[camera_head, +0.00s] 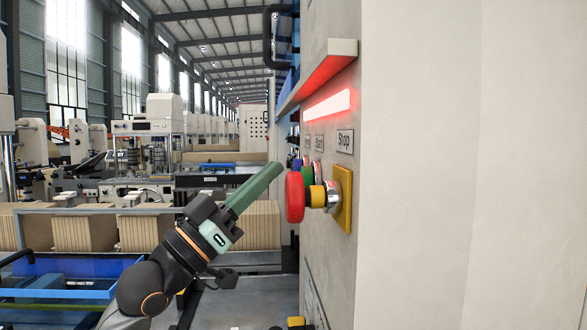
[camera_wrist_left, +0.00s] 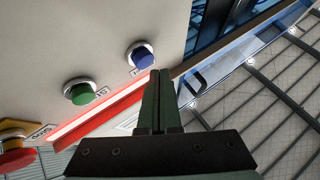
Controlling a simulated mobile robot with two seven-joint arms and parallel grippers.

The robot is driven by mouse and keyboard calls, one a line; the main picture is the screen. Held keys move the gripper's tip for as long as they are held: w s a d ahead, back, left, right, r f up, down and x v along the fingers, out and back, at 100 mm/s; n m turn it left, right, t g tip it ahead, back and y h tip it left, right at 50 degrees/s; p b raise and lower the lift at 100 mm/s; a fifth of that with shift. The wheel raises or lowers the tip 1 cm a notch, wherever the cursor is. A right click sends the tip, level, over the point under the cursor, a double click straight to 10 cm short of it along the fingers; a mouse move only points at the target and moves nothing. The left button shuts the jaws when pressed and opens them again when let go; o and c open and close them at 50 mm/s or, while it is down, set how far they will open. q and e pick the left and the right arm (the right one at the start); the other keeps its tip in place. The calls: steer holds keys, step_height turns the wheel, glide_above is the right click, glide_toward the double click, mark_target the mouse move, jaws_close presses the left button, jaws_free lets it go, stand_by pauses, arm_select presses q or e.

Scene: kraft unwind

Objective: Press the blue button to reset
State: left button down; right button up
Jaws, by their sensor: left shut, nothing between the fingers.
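The blue button (camera_wrist_left: 144,60) sits in a metal ring on the panel in the left wrist view, just beyond and left of my fingertips. In the head view only a small blue-purple part of it (camera_head: 297,164) shows, behind the other buttons. My left gripper (camera_head: 274,168) has its green fingers closed together, empty, pointing up and right toward the panel. In the left wrist view the shut fingertips (camera_wrist_left: 160,73) are close to the blue button; I cannot tell whether they touch it. My right gripper is not in view.
A green button (camera_wrist_left: 79,94) and a large red stop button (camera_head: 294,197) on a yellow base share the panel (camera_head: 420,130). A red-lit ledge (camera_head: 318,75) juts out above the buttons. Stacked brown boxes (camera_head: 85,232) and a blue frame (camera_head: 60,280) stand left.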

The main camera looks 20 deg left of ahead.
arm_select(q)
steer(key=shift+w+d, duration=0.1)
stand_by(0.6)
steer(key=shift+w+d+p, duration=0.1)
steer(key=shift+d+p, duration=0.2)
steer(key=shift+w+d+p, duration=0.25)
steer(key=shift+d+p, duration=0.15)
steer(key=shift+d, duration=0.1)
stand_by(0.8)
steer(key=shift+a, duration=0.1)
steer(key=shift+s+a+b, duration=0.4)
steer(key=shift+a, duration=0.35)
